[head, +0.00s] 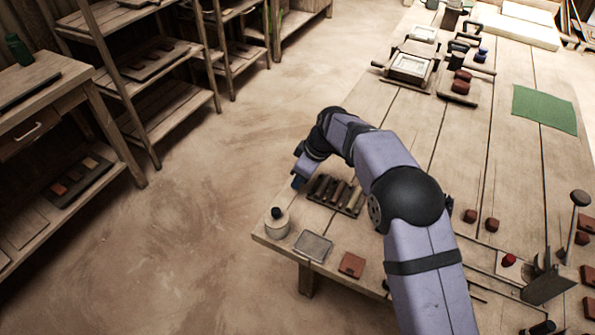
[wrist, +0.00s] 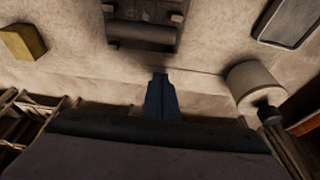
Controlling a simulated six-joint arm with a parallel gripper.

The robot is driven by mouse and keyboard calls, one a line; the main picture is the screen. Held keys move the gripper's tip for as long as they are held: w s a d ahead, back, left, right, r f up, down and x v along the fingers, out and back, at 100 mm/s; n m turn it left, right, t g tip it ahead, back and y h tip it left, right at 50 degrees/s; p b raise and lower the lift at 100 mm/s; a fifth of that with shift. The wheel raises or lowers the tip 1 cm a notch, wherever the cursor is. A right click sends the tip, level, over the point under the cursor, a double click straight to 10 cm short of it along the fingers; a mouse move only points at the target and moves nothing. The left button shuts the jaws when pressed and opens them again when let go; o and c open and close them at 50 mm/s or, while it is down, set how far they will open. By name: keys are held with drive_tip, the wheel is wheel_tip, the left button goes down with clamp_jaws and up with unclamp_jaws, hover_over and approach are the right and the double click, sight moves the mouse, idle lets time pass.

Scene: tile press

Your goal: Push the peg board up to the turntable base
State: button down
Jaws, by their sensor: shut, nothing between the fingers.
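The peg board (head: 335,196) is a dark board with several rod-like pegs, lying on the wooden table near its left edge. In the wrist view the peg board (wrist: 145,35) is at the top centre, partly cut off. My gripper (head: 298,181) is beside the board's left end. In the wrist view my gripper's dark blue fingers (wrist: 160,82) are shut together and empty, pointing at the board's near edge with a visible gap. I cannot tell which thing is the turntable base; my arm covers part of the table.
A cream cylinder with a dark knob (head: 277,222), a grey tray (head: 313,246) and a reddish tile (head: 351,265) stand near the front-left corner. A yellowish block (wrist: 24,42) lies left in the wrist view. Shelves (head: 150,60) stand beyond open floor.

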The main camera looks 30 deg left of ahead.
sight(321, 198)
drive_tip(key=shift+d, duration=1.45)
drive_tip(key=shift+d+b, duration=0.9)
drive_tip(key=shift+d, duration=1.95)
drive_tip(key=shift+s, duration=0.1)
